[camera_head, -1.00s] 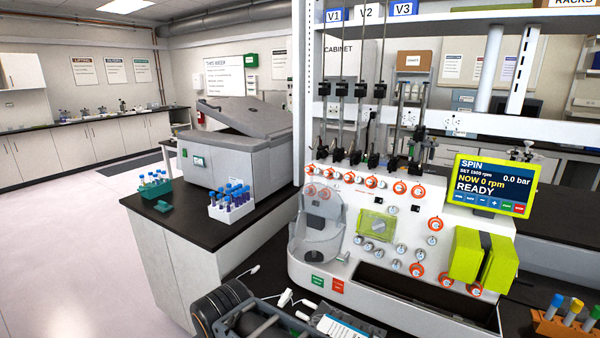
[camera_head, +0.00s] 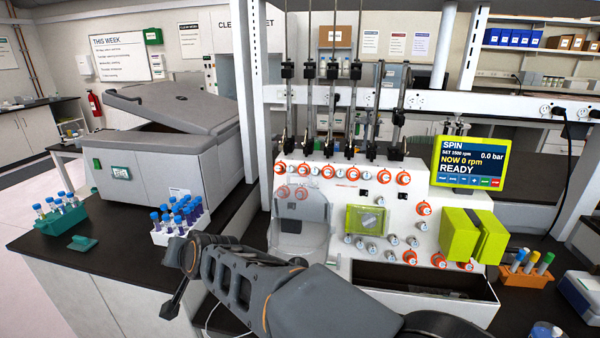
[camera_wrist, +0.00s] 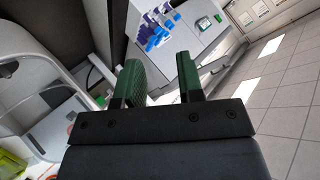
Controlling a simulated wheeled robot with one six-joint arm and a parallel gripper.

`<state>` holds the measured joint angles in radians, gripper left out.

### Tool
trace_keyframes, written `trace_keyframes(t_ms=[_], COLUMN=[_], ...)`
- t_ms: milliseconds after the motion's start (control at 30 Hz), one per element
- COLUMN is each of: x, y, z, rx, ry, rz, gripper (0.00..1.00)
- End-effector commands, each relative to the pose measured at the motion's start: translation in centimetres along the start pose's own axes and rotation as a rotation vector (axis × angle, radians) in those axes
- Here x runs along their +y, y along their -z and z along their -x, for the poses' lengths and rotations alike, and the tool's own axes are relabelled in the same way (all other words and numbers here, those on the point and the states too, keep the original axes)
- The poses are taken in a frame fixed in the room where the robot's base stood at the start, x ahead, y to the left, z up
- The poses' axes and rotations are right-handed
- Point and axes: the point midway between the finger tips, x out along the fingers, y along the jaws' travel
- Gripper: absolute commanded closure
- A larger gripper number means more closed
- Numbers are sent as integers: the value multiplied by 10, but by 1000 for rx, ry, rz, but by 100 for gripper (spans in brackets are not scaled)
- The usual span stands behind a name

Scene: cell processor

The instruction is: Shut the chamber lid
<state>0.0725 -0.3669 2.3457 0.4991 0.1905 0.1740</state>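The chamber lid (camera_head: 304,207) is a clear, tinted cover on the left front of the white cell processor. It stands raised above the round grey chamber (camera_head: 297,243). In the head view, my gripper's end is left of the chamber, in front of the tube rack, apart from the lid. In the wrist view, the pale rounded chamber area (camera_wrist: 28,95) lies at the left, off to the side of the fingers.
A white rack of blue-capped tubes (camera_head: 178,222) and a teal tube rack (camera_head: 62,214) stand on the black bench at the left. A grey centrifuge (camera_head: 160,165) behind them has its own lid raised. The processor's screen (camera_head: 470,161) reads READY, 0 rpm. An orange tube rack (camera_head: 527,273) is at the right.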

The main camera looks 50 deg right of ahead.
Motion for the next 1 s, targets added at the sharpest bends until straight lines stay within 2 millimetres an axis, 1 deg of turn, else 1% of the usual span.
trace_keyframes(t_ms=[33,67,100,167,200,267,300,400,433,500,600,767,867,1000], x=[-2,0,4,17,29,50,64,97,106,123,140,156,167,185], y=[34,53,78,113,133,157,169,188,191,194,195,197,204,222], z=[-9,-13,-16,-17,-16,-10,-6,8,13,23,34,43,44,41], rx=[126,209,319,485,594,754,855,1081,1140,1262,1391,1498,1519,1520], ry=[12,14,27,25,15,-5,-23,-73,-89,-124,-166,-205,-213,-214], rz=[-138,-220,-327,-485,-584,-714,-791,-942,-976,-1039,-1098,-1138,-1144,-1142], gripper=[65,65,65,65,65,65,65,65,65,65,65,65,65,65])
